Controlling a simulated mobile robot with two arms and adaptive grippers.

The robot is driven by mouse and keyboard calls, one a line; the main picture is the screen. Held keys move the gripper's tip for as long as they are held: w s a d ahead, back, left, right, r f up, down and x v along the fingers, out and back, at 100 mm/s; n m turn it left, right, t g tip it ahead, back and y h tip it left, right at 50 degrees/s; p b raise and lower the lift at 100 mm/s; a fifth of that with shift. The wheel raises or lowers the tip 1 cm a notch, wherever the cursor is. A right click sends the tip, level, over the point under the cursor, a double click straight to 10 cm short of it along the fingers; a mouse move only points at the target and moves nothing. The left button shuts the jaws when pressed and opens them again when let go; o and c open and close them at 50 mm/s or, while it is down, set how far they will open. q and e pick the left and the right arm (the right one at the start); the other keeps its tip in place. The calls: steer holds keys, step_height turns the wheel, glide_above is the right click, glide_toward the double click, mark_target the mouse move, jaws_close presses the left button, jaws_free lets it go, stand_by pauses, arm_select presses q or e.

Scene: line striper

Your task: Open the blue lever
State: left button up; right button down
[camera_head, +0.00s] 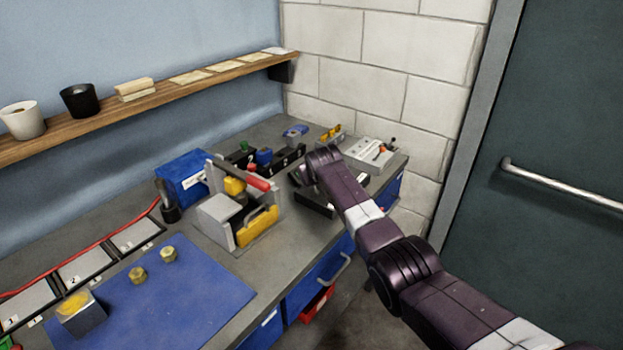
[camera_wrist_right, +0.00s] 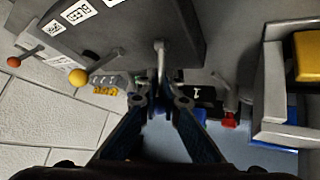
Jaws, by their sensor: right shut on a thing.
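A dark grey box with white code labels (camera_wrist_right: 100,25) fills the top of the right wrist view; a dark box under my right arm (camera_head: 316,205) shows in the head view. A metal lever rod (camera_wrist_right: 161,58) comes from the labelled box toward my right gripper (camera_wrist_right: 160,102). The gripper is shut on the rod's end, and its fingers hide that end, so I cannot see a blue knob. Another lever with a yellow ball (camera_wrist_right: 78,77) is beside it. In the head view my right gripper (camera_head: 300,178) is partly hidden by its wrist. My left gripper is not in view.
A grey box with small levers (camera_head: 370,153) stands at the back right. A grey and yellow holder (camera_head: 238,222) and a blue bin (camera_head: 182,178) are left of my gripper. A blue mat (camera_head: 165,305) lies at the front left. A wall shelf (camera_head: 150,98) runs above.

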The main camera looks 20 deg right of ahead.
steer(key=shift+w+a+r+g+b, duration=0.2)
steer(key=shift+w+r+g+b, duration=0.15)
steer(key=shift+g+b, duration=0.1)
steer(key=shift+h, duration=0.3)
steer(key=shift+w+r, duration=0.1)
steer(key=c, duration=2.1)
jaws_free()
steer(key=shift+a+f, duration=0.15)
steer(key=shift+f, duration=0.2)
steer(key=shift+v, duration=1.25)
steer(key=v, duration=0.9)
steer(key=shift+r, duration=0.3)
